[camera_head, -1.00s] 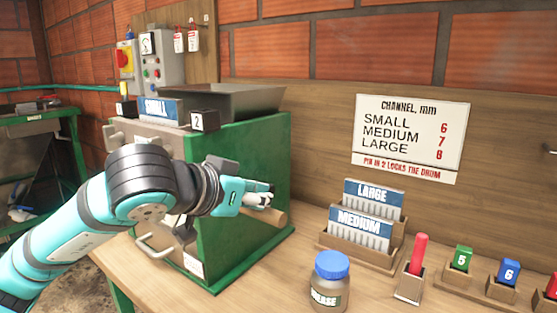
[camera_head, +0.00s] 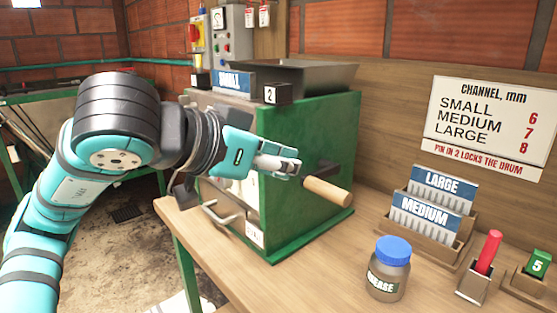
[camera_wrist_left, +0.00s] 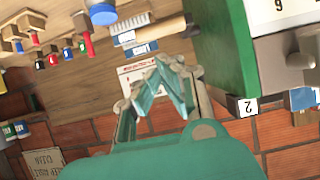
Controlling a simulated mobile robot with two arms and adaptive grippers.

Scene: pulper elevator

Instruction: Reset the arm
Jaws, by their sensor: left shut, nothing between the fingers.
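My left arm comes in from the left in the head view, and its teal gripper (camera_head: 283,166) is shut and empty in front of the green pulper (camera_head: 310,140). The gripper's fingers also show in the left wrist view (camera_wrist_left: 168,75). A wooden crank handle (camera_head: 327,192) sticks out from the pulper's side, just right of and below the fingertips, and appears apart from them. The handle shows in the left wrist view (camera_wrist_left: 158,30) too. My right gripper is not in view.
A grease jar (camera_head: 389,272) with a blue lid stands on the wooden bench (camera_head: 290,285). Right of it are the LARGE and MEDIUM plate racks (camera_head: 430,205), a red pin (camera_head: 488,252) in a holder and a green block (camera_head: 538,264) marked 5. A dark hopper (camera_head: 305,75) tops the pulper.

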